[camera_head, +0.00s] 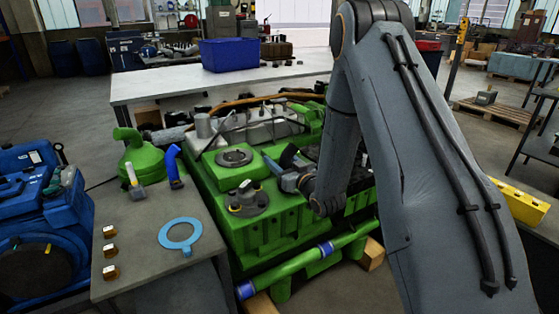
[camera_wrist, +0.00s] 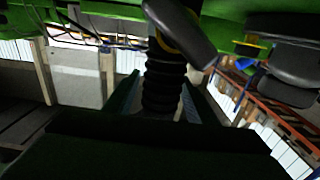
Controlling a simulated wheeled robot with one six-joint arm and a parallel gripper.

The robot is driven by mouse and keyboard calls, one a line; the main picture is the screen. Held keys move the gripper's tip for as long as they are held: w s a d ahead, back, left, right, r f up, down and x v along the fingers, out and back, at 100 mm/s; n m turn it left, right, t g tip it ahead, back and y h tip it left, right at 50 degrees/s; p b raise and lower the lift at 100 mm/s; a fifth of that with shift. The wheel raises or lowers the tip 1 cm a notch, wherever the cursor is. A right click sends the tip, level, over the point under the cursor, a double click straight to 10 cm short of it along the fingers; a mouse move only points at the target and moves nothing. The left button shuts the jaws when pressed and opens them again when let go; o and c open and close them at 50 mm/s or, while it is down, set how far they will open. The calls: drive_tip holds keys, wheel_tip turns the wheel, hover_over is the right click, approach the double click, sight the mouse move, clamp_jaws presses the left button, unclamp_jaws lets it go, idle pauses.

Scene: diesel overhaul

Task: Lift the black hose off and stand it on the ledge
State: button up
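The black hose (camera_wrist: 165,85) has a ribbed middle and a smooth, bent end in the wrist view. It lies between the two fingers of my gripper (camera_wrist: 162,92). Whether both fingers press on it I cannot tell. In the head view my gripper (camera_head: 287,178) is over the green engine (camera_head: 255,232), left of my arm's lower link. A small dark piece (camera_head: 290,155) at the fingers looks like the hose's upper end; its lower part is hidden. Which surface is the ledge I cannot tell.
A grey-black round fitting (camera_head: 247,200) and a dark-ringed opening (camera_head: 234,157) are on the engine beside my gripper.

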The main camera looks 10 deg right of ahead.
sight(288, 167)
drive_tip(key=shift+b+v, duration=0.65)
drive_tip(key=shift+v, duration=3.25)
